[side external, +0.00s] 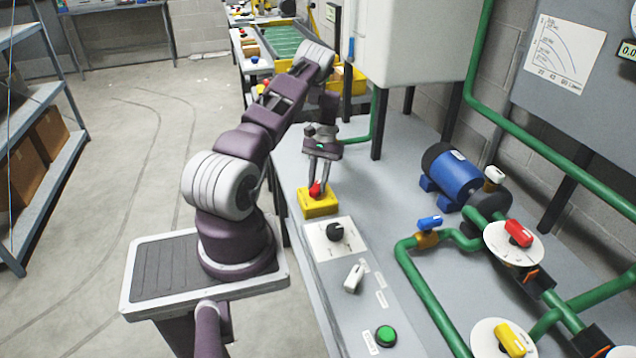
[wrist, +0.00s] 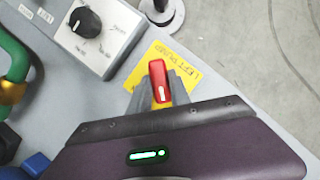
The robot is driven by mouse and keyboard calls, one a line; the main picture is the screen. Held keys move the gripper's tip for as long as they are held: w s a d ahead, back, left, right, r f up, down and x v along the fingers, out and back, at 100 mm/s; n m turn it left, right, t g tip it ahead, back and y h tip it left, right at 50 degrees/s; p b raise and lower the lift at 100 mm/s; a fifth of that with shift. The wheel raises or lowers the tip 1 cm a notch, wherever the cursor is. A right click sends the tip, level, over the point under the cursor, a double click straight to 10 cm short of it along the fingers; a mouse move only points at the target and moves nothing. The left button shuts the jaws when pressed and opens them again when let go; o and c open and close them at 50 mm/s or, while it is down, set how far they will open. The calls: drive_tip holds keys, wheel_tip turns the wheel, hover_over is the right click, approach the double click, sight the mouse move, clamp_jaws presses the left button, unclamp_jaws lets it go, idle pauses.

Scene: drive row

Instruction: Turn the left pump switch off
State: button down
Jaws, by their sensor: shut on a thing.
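The left pump switch is a red handle (side external: 315,189) on a yellow box (side external: 319,208) at the near-left edge of the grey bench. In the wrist view the red handle (wrist: 159,80) has a pale mark on it, and the yellow plate (wrist: 207,84) reads "LEFT PUMP". My gripper (side external: 318,184) points down over the box, its fingers closed on the red handle. In the wrist view the grey fingers of my gripper (wrist: 161,96) lie on both sides of the handle.
A white panel with a black knob (side external: 335,231) sits close beside the box. A white switch (side external: 353,278) and a green button (side external: 386,336) are farther along the edge. Green pipes, a blue motor (side external: 452,177) and red (side external: 519,233) and yellow (side external: 510,340) valve handles stand to the right.

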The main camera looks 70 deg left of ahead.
drive_tip(key=n, duration=0.2)
drive_tip(key=n+t, duration=0.1)
drive_tip(key=n, duration=0.1)
drive_tip(key=shift+s+a+t+h, duration=0.1)
drive_tip(key=shift+a+t+h, duration=0.05)
drive_tip(key=shift+t+h, duration=0.15)
drive_tip(key=shift+n+t, duration=0.6)
drive_tip(key=shift+n, duration=1.2)
drive_tip(key=shift+s+n, duration=0.1)
drive_tip(key=shift+n, duration=0.2)
drive_tip(key=c, duration=1.2)
unclamp_jaws()
drive_tip(key=shift+r, duration=0.1)
drive_tip(key=v, duration=0.7)
drive_tip(key=shift+a, duration=0.1)
